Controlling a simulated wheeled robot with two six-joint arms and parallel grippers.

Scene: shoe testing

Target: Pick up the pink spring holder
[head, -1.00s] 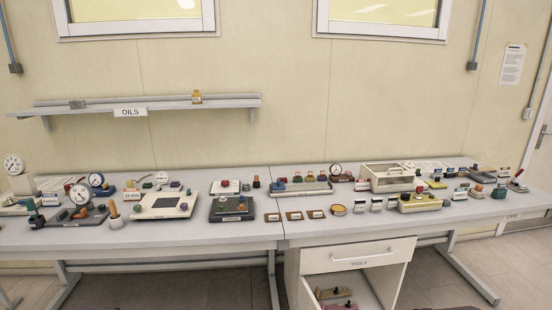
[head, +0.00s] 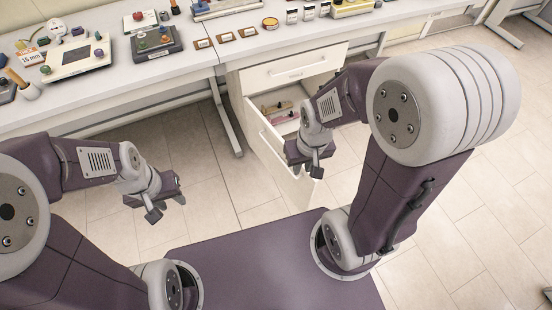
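The drawer (head: 268,138) under the bench is pulled out. A pink piece (head: 285,117), which looks like the pink spring holder, lies in it, with an olive-brown piece (head: 277,107) just behind. Both are small in the head view and their details are hard to make out. My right gripper (head: 306,170) is in front of the drawer's right part, apart from the pink piece, and hides some of the drawer. Its fingers look apart and empty. My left gripper (head: 166,207) is left of the drawer over the floor, its fingers apart and empty.
The white bench (head: 228,47) above the drawer carries test devices, small labelled blocks and a round orange tin (head: 270,23). A shut drawer (head: 292,73) sits above the open one. The tiled floor between my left gripper and the bench is clear.

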